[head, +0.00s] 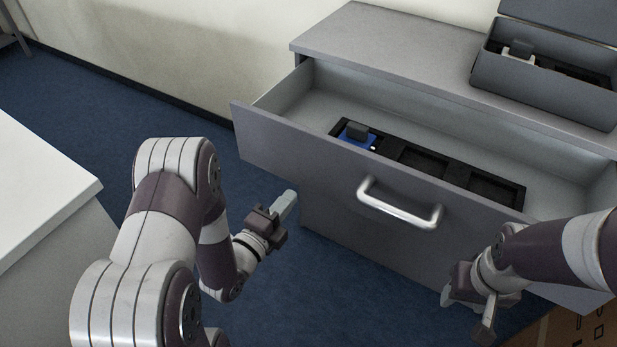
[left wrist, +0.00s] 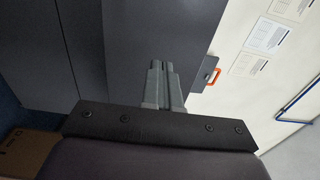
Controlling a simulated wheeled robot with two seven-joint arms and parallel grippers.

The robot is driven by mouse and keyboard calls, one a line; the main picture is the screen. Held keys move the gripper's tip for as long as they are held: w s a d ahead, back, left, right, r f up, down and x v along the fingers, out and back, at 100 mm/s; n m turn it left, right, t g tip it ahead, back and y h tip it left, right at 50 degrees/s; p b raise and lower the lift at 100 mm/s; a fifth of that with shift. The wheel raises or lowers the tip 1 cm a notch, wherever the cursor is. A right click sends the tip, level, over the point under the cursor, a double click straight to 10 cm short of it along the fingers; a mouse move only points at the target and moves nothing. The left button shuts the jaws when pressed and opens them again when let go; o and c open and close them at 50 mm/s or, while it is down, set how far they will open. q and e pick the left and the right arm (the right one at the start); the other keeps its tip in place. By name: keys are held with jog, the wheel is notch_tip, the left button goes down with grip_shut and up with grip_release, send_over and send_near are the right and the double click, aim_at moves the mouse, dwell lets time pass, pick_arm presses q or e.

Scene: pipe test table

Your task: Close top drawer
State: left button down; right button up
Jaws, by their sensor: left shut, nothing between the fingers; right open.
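The top drawer (head: 310,172) of the grey cabinet is pulled out, with a silver bar handle (head: 400,208) on its front. Inside lies a black tray (head: 482,192) with several compartments; its left one holds a blue item with a dark block (head: 357,133). My left gripper (head: 284,205) is shut and empty, just in front of the drawer front, left of the handle and lower in the picture. The left wrist view shows its closed fingers (left wrist: 162,85) before dark grey panels. My right gripper (head: 468,308) is open, in front of the cabinet at the lower right, apart from the handle.
An open grey case (head: 545,92) stands on the cabinet top (head: 400,42) at the right. A white table (head: 40,190) is at the left. A brown box (head: 575,330) shows at the lower right. Blue floor (head: 90,110) lies clear between table and cabinet.

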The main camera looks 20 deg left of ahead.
aim_at(316, 166)
pick_arm(q)
jog(key=x, duration=0.9)
jog(key=shift+w+f, duration=0.1)
